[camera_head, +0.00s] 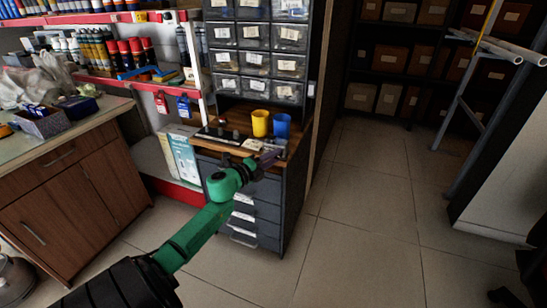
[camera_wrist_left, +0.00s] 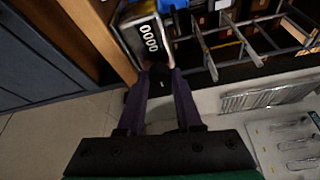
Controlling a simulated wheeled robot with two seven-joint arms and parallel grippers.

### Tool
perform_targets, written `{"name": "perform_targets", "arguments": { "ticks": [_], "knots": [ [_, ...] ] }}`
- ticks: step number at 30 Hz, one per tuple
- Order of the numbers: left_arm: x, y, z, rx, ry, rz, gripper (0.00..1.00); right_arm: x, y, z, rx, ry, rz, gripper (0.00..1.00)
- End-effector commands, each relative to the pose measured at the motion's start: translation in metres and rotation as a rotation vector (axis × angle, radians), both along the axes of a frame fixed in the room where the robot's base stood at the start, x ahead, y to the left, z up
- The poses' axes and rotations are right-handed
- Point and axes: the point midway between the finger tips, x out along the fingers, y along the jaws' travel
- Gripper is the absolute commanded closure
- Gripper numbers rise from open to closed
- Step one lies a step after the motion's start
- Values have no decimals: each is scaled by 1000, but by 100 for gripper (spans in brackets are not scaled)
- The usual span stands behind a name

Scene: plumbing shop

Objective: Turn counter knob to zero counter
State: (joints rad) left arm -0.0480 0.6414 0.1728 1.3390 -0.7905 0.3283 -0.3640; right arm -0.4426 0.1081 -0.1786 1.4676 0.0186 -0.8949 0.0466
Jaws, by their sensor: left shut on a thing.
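The counter (camera_wrist_left: 146,38) is a small box with a pale metallic frame and a dark window. Its white digits appear to read 0000, seen sideways in the left wrist view. In the head view the counter (camera_head: 253,145) is a small pale shape near the front right edge of the wooden cabinet top, partly behind my gripper. My left gripper (camera_head: 268,157) reaches it from the front. In the left wrist view its two dark fingers (camera_wrist_left: 160,72) are shut on the dark knob (camera_wrist_left: 159,70) at the counter's side, which they mostly hide. My right gripper is not in view.
A yellow cup (camera_head: 261,123) and a blue cup (camera_head: 282,125) stand behind the counter on the cabinet top (camera_head: 243,134). Drawer bins (camera_head: 255,60) rise behind them. A wooden cabinet (camera_head: 75,195) stands at left. The tiled floor (camera_head: 370,200) at right is clear.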

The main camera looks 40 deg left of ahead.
Motion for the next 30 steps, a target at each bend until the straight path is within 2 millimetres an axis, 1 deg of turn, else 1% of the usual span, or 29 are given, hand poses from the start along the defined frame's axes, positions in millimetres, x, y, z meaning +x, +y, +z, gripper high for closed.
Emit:
{"name": "perform_targets", "arguments": {
  "ticks": [5, 6, 8, 9, 18, 22, 24, 26, 29, 30],
  "knots": [
    [0, -1, -2, 2, 3, -2, 100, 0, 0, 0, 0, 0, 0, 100],
    [0, -1, -2, 2, 3, -2, 63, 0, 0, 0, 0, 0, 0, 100],
    [0, 0, -2, 2, 3, -1, 40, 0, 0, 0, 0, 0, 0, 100],
    [0, 0, -1, 1, 2, -1, 36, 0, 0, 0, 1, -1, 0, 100],
    [-1, 0, 0, 0, 1, -1, 36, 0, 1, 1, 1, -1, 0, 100],
    [-10, 0, 0, -1, 2, -1, 36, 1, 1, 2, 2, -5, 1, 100],
    [-20, 1, 1, -1, 3, 0, 36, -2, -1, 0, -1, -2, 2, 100],
    [-32, 1, 3, 1, 4, 0, 36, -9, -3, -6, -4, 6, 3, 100],
    [-59, 2, 4, -1, 6, 0, 36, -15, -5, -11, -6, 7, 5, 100],
    [-72, 3, 5, -3, 6, 0, 36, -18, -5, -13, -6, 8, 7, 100]
  ]
}}
